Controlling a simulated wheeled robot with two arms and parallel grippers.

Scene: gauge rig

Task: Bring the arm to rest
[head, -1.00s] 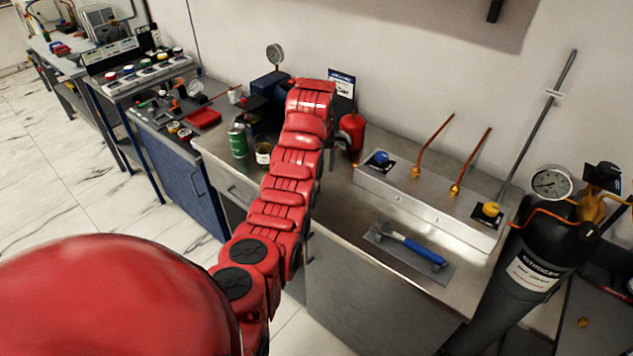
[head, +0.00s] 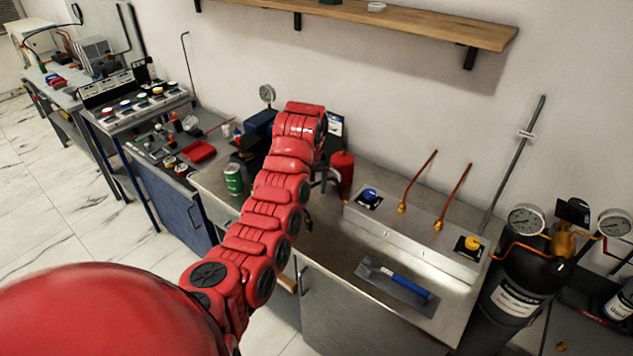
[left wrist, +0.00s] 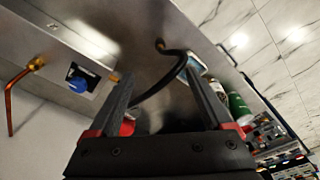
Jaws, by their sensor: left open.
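My red left arm reaches forward from the lower left over the workbench in the head view. Its gripper is mostly hidden behind the arm's far end there. In the left wrist view my left gripper (left wrist: 158,72) has its two dark fingers spread apart with nothing held between them. Beyond them are the metal bench top, a black hose (left wrist: 168,78) and a green can (left wrist: 238,105). A metal box with a blue knob (left wrist: 83,80) lies to the left. My right gripper is not in view.
The steel bench (head: 325,245) carries a green can (head: 233,180), a red cylinder (head: 342,172), a metal box (head: 415,240) with copper tubes, and a blue-handled trowel (head: 397,283). A black gas cylinder (head: 515,300) stands at right. A wooden shelf (head: 400,22) is on the wall above.

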